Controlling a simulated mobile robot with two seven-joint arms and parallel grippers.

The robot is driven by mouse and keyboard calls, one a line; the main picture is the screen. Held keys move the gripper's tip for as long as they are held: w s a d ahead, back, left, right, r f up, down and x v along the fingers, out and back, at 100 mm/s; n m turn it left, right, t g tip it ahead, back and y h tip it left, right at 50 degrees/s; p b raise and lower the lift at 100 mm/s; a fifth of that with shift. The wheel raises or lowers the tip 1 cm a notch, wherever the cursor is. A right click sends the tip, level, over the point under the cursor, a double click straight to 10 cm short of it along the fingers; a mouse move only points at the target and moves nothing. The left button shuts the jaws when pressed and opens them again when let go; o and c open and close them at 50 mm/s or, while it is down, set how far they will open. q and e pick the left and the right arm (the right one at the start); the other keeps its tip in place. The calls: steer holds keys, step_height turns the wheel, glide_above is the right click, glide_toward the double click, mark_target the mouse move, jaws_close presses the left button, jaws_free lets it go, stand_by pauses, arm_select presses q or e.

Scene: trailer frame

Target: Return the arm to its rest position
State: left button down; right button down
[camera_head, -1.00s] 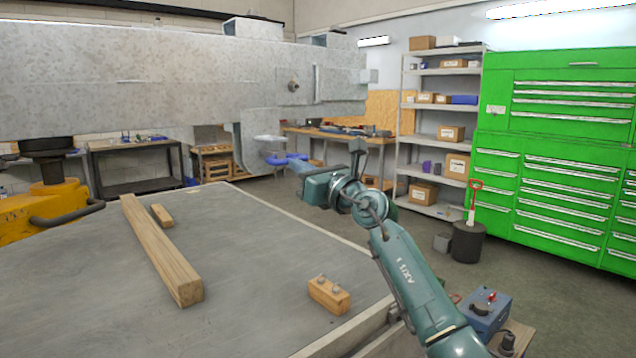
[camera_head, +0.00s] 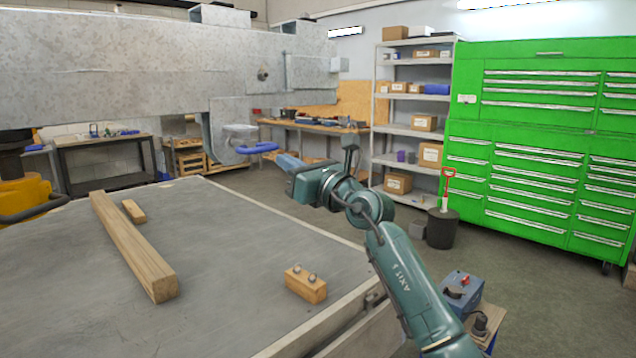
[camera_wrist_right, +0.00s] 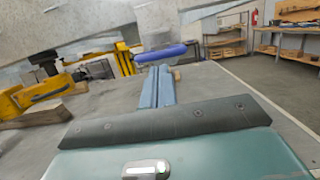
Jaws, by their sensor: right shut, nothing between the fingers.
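My right arm comes in from the lower right of the head view, bent at the elbow, with its hand held above the right edge of the grey table (camera_head: 240,240). My right gripper (camera_head: 284,161) points to the left and away, and nothing shows in it. In the wrist view the blue-grey fingers of the right gripper (camera_wrist_right: 157,86) lie close together over the table, shut and empty. My left gripper is in neither view.
A long wooden beam (camera_head: 133,245) and a short wooden piece (camera_head: 134,211) lie on the table's left part. A green tool cabinet (camera_head: 540,150) and grey shelving (camera_head: 404,130) stand behind. The table's middle is clear.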

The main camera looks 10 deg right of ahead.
steer(key=b+v, duration=0.1)
steer(key=v, duration=0.7)
steer(key=s+d+f+m+h+p, duration=0.1)
steer(key=s+d+f+m+h, duration=0.15)
steer(key=s+f+m, duration=0.75)
steer(key=s+d+f+m+h, duration=0.1)
steer(key=s+f+m+h, duration=0.3)
steer(key=f+m, duration=1.05)
steer(key=s+d+f+m+h+p, duration=0.1)
steer(key=s+d+f+m+h, duration=0.15)
steer(key=s+f+m, duration=0.7)
steer(key=s+a+f+m+g, duration=0.1)
steer(key=s+f+m+g, duration=0.4)
steer(key=s+f, duration=0.4)
step_height(320, 180, down, 5)
steer(key=shift+s+a+r+m+g, duration=0.1)
steer(key=shift+s+a+m+g, duration=0.15)
steer(key=shift+m, duration=0.45)
